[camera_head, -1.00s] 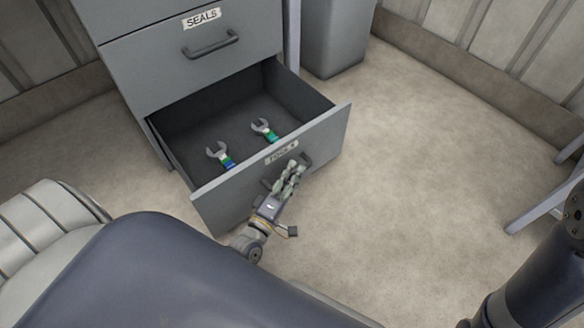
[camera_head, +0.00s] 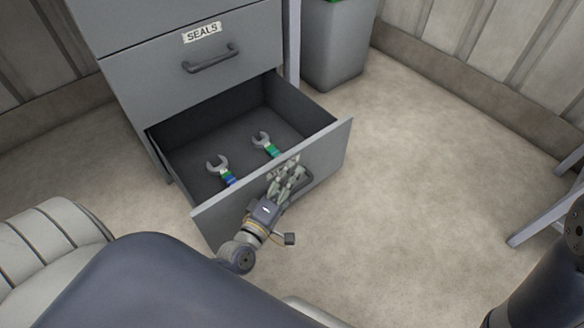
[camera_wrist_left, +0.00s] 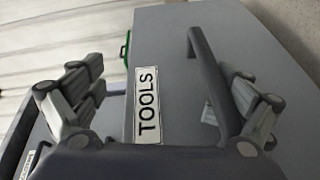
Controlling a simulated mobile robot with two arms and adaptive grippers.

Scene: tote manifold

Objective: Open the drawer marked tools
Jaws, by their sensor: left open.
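The grey drawer marked TOOLS (camera_head: 325,150) is pulled out and stands open below the SEALS drawer. In the left wrist view the TOOLS label (camera_wrist_left: 148,105) shows between the spread fingers, with the handle (camera_wrist_left: 212,80) beside the right finger. The gripper is open and holds nothing. My right gripper is out of view.
The closed SEALS drawer (camera_head: 150,90) is above. A grey bin (camera_head: 335,50) with something green at its top stands right of the cabinet. Metal legs (camera_head: 545,215) are at the right edge. The floor (camera_head: 430,170) between is clear.

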